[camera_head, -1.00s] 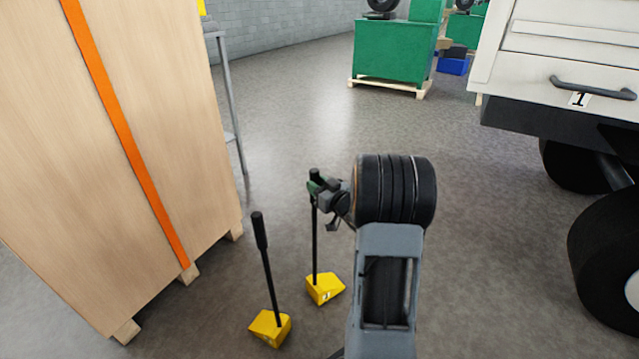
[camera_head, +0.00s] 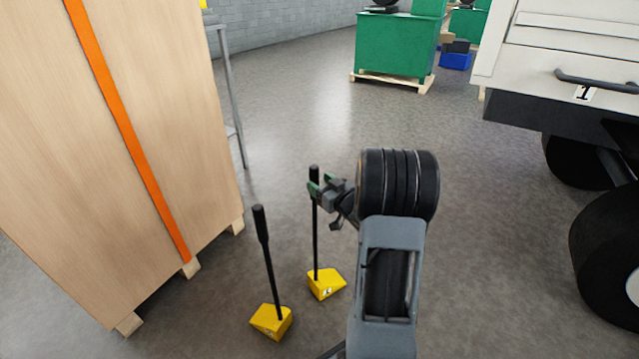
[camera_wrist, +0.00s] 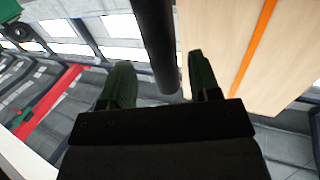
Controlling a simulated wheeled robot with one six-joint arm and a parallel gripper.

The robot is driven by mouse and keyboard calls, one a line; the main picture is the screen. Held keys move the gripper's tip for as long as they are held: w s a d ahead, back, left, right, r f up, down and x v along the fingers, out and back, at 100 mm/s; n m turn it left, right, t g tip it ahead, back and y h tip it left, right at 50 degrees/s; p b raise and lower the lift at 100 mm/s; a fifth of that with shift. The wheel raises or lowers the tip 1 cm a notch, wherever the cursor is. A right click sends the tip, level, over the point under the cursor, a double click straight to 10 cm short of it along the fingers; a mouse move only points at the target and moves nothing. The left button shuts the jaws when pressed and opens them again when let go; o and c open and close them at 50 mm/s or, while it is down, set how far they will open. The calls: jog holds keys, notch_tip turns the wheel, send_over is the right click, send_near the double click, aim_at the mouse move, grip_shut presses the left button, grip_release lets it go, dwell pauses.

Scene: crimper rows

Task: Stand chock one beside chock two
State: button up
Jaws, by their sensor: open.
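Two yellow wedge chocks with tall black handles stand upright on the floor in the head view. The left chock (camera_head: 271,322) is nearer; the right chock (camera_head: 327,283) stands beside it, a small gap apart. Their printed marks are too small to read surely. My gripper (camera_head: 320,186) is open at the upper part of the right chock's handle (camera_head: 315,235). In the wrist view, the dark handle (camera_wrist: 155,45) rises between the two spread green fingers of my gripper (camera_wrist: 160,82); whether it touches one is unclear.
A large wooden crate (camera_head: 110,170) with an orange strap stands close left of the chocks. A white vehicle (camera_head: 560,60) with black wheels is at right. A green bin (camera_head: 395,48) on a pallet is at the back. The floor between is clear.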

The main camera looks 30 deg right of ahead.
jog(key=s+d+p, duration=0.1)
jog(key=s+p, duration=0.1)
jog(key=s, duration=0.8)
jog(key=w+a+r+m+g+h, duration=0.1)
jog(key=w+a+r+g+h, duration=0.1)
jog(key=a+g+h, duration=0.35)
jog(key=s+a+r+g+y, duration=0.1)
jog(key=s+a+g+y, duration=0.2)
jog(key=s+a+g, duration=0.6)
jog(key=s+a, duration=0.5)
jog(key=a, duration=0.2)
jog(key=shift+s+a+r+g, duration=0.15)
jog(key=shift+s+r+g, duration=0.1)
jog(key=shift+g, duration=0.1)
jog(key=shift+r+p, duration=0.1)
jog(key=shift+p, duration=0.25)
notch_tip(320, 180, up, 36)
jog(key=t+p, duration=0.1)
jog(key=p, duration=3.2)
jog(key=shift+f+p, duration=0.2)
jog(key=shift+p, duration=0.2)
jog(key=shift+a+y, duration=0.1)
jog(key=shift+y, duration=0.15)
